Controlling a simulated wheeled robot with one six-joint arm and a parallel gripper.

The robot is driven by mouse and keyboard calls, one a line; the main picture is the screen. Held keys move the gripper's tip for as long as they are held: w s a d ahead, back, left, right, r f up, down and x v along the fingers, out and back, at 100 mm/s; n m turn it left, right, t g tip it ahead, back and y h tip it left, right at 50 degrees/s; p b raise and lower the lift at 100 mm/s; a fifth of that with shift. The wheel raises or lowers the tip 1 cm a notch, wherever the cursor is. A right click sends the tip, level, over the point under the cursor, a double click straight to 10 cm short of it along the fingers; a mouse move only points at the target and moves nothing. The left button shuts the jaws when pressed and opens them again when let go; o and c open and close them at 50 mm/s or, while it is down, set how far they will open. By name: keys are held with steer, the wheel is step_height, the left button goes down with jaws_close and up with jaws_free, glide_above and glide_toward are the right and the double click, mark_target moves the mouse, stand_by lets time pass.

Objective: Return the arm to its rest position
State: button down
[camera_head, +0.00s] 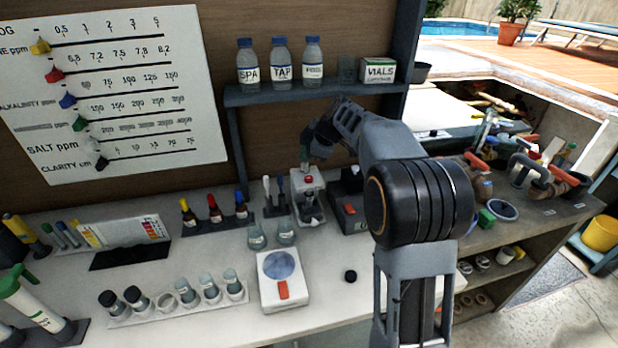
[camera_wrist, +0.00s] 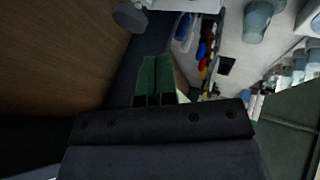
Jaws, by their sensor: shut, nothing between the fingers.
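My arm (camera_head: 420,205) rises from the bottom of the head view and bends back toward the wooden wall. My gripper (camera_head: 306,146) is at its far end, below the bottle shelf and above the white device with a red button (camera_head: 309,184). In the wrist view my gripper (camera_wrist: 155,75) shows two dark green fingers side by side, closed together with nothing held. The space under the wrist is partly hidden by the arm in the head view.
The shelf (camera_head: 300,96) holds labelled bottles and a VIALS box (camera_head: 377,70) close to my arm. The counter below carries dropper bottles (camera_head: 215,208), a vial rack (camera_head: 180,307), a white scale-like device (camera_head: 283,297) and a loose black cap (camera_head: 351,276). Pipe fittings (camera_head: 478,185) lie at right.

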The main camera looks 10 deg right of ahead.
stand_by(0.4)
steer(key=shift+m, duration=0.7)
steer(key=f+m, duration=0.1)
steer(key=s+f+m, duration=0.1)
steer(key=f+m+g, duration=0.1)
steer(key=m, duration=0.1)
steer(key=shift+s+d+f+h, duration=0.2)
steer(key=shift+s+d+h, duration=0.15)
steer(key=shift+s+h, duration=0.05)
steer(key=s+f+m+h, duration=0.2)
steer(key=s+m, duration=0.9)
steer(key=s, duration=1.8)
steer(key=shift+f+m+h, duration=0.15)
steer(key=shift+m+h, duration=0.15)
steer(key=shift+h, duration=0.7)
steer(key=shift+s, duration=0.1)
